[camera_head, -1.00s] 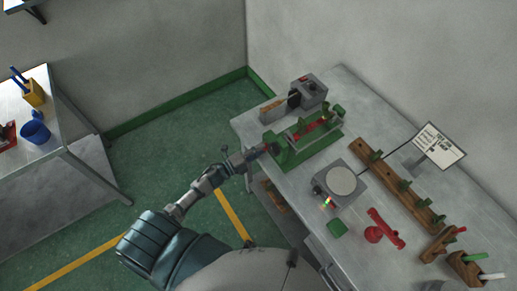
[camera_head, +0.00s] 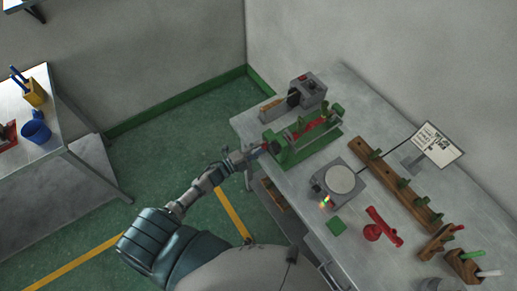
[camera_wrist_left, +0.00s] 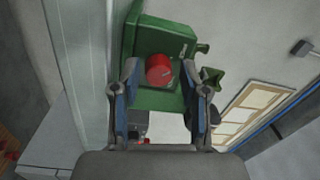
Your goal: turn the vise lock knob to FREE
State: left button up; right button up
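The green vise (camera_head: 290,153) stands at the near left edge of the workbench. In the left wrist view, its red lock knob (camera_wrist_left: 160,70) sits on the green end face (camera_wrist_left: 160,40). My left gripper (camera_head: 262,150) reaches the vise's left end. In the wrist view the left gripper (camera_wrist_left: 160,74) is open, with one finger on each side of the knob and a visible gap at both sides. I cannot make out any marking that shows the knob's setting. My right gripper is not in view.
A grey box machine (camera_head: 308,90) stands behind the vise. A sign (camera_head: 438,145) stands behind the rack.

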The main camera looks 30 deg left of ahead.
pick_arm(q)
jog(key=shift+f, duration=0.2)
dwell(0.3)
jog(key=shift+s, duration=0.1)
